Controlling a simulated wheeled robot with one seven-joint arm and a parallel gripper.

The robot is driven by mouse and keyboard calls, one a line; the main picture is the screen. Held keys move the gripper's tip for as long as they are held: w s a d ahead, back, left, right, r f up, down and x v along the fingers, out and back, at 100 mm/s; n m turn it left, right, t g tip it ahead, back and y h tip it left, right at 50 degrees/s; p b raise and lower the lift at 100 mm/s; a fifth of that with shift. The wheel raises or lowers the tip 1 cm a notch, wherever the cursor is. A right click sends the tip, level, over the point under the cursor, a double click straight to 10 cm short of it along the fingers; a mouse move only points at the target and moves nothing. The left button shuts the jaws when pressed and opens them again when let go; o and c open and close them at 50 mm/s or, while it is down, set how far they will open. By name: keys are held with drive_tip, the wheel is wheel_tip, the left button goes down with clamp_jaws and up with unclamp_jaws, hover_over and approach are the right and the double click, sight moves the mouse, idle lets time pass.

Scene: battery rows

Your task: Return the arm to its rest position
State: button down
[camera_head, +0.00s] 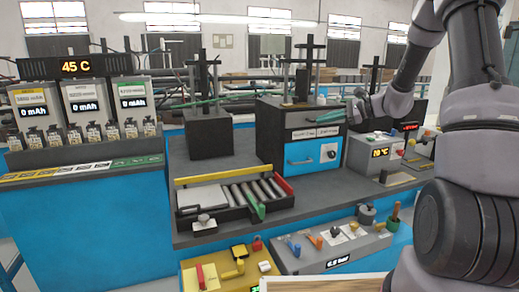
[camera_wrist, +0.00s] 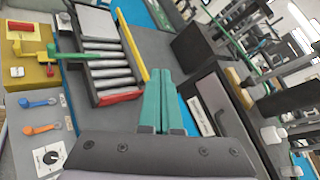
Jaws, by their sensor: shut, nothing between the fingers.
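My arm (camera_head: 440,60) reaches in from the upper right of the head view, with its forearm pointing down and left. My gripper (camera_head: 330,117) is in front of the upper part of the dark press cabinet (camera_head: 270,135). In the wrist view, the two teal fingers of my gripper (camera_wrist: 160,90) lie together, shut and empty. They point over the grey bench, between the roller tray and the cabinet. I see no contact between the fingers and anything.
The roller tray (camera_head: 185,220) with a red end block and a green handle sits on the bench. A grey control panel (camera_head: 320,257) and a yellow box (camera_head: 215,272) stand in front. A temperature box (camera_head: 372,153) stands right of the cabinet. Battery chargers (camera_head: 90,115) stand left.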

drive_tip(key=s+a+r+n+g+h, duration=0.1)
drive_tip(key=s+a+r+n+h, duration=0.2)
drive_tip(key=s, duration=0.5)
drive_tip(key=s+a+r+n+g+h, duration=0.1)
drive_tip(key=s+r+n+g+h, duration=0.1)
drive_tip(key=s+r+n, duration=0.5)
drive_tip(key=s+d+r+n+t+h, duration=0.1)
drive_tip(key=s+d+t+h, duration=0.1)
drive_tip(key=s, duration=0.6)
drive_tip(key=s+d+r+n+t+h, duration=0.1)
drive_tip(key=s+d+t+h, duration=0.1)
drive_tip(key=s, duration=0.7)
drive_tip(key=shift+s+d+r+h, duration=0.15)
drive_tip(key=shift+d+r+h, duration=0.15)
drive_tip(key=shift+d+h, duration=0.65)
